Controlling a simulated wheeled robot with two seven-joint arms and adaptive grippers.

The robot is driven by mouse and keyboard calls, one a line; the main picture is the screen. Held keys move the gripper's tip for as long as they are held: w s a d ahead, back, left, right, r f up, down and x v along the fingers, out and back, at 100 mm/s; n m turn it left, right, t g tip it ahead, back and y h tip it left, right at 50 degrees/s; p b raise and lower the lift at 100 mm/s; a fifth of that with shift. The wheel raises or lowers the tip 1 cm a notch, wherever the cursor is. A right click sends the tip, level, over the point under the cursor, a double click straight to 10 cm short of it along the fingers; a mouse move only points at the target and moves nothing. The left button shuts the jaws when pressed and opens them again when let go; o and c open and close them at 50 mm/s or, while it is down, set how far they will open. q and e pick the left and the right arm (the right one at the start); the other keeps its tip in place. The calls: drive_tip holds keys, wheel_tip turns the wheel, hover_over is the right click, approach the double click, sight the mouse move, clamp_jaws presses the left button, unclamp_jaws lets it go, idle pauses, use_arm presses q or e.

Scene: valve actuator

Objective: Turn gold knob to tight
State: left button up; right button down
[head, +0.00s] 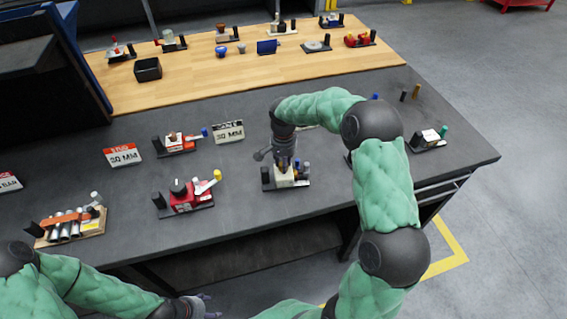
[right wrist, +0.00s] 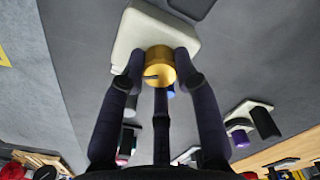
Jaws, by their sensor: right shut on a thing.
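The gold knob (right wrist: 160,58) shows in the right wrist view on a cream valve body (right wrist: 131,35), with a dark line on its top. My right gripper (right wrist: 160,75) is shut on the knob, its dark fingers around its sides. In the head view, my right gripper (head: 284,160) points down onto the cream valve body (head: 284,181) on its dark base plate, and hides most of the knob. My left gripper (head: 203,302) is low in the head view, away from the valves; its fingers are too small to read.
A cream unit with a green knob (head: 429,139) stands right. Signs (head: 122,155) and a black bin (head: 148,69) are behind.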

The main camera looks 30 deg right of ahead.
idle(0.4)
drive_tip(key=c, duration=0.9)
unclamp_jaws()
wheel_tip(320, 180, up, 12)
